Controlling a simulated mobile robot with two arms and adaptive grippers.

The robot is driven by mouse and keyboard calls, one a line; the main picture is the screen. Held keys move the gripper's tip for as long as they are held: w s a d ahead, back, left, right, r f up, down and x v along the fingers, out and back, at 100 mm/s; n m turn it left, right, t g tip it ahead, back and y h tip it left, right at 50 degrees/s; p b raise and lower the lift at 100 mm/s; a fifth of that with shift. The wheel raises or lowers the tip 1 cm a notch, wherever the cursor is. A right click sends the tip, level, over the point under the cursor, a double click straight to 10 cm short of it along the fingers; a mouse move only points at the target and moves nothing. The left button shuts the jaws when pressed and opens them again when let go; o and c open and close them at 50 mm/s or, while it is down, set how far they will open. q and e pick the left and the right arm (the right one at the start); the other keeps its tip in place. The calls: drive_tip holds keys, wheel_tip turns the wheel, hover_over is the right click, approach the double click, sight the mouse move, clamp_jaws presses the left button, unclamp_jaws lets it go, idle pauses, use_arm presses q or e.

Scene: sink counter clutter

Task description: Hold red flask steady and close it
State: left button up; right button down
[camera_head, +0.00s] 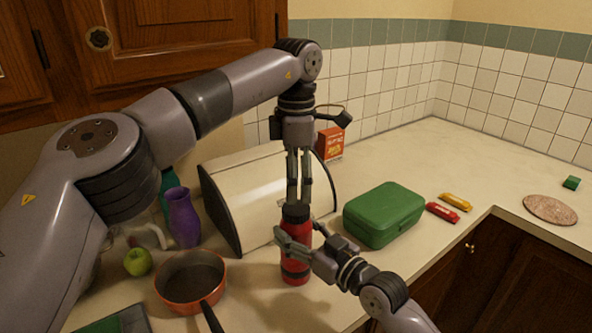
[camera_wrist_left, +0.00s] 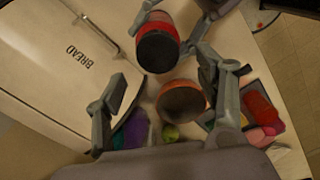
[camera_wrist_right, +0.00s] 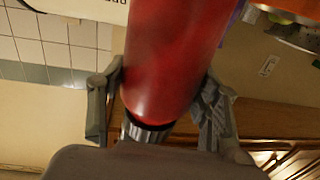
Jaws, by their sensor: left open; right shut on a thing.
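The red flask (camera_head: 296,274) stands upright on the counter in front of the bread box. Its black lid (camera_head: 295,214) sits on top; I cannot tell whether it is fastened. My right gripper (camera_head: 296,243) is shut on the flask body from the front, with red between its fingers in the right wrist view (camera_wrist_right: 175,55). My left gripper (camera_head: 299,200) points down just above the lid, open and empty. In the left wrist view the lid (camera_wrist_left: 157,52) lies off toward the top of the picture, beyond the open fingers (camera_wrist_left: 172,85).
A cream bread box (camera_head: 265,185) stands close behind the flask. A green box (camera_head: 384,215) is to the right. An orange pan (camera_head: 190,285), a purple vase (camera_head: 183,217) and a green apple (camera_head: 138,262) are to the left.

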sight(296, 207)
use_arm(q)
drive_tip(key=n, duration=0.4)
drive_tip(key=shift+r+n, duration=0.15)
drive_tip(key=shift+n, duration=0.15)
drive_tip(key=n, duration=0.4)
drive_tip(key=shift+r, duration=0.15)
drive_tip(key=n, duration=0.6)
drive_tip(key=shift+r+n, duration=0.2)
drive_tip(key=shift+n, duration=0.2)
drive_tip(key=n, duration=0.6)
drive_tip(key=shift+r, duration=0.25)
drive_tip(key=n, duration=0.7)
drive_tip(key=shift+w+r, duration=0.1)
drive_tip(key=shift+r, duration=0.1)
drive_tip(key=shift+f, duration=4.05)
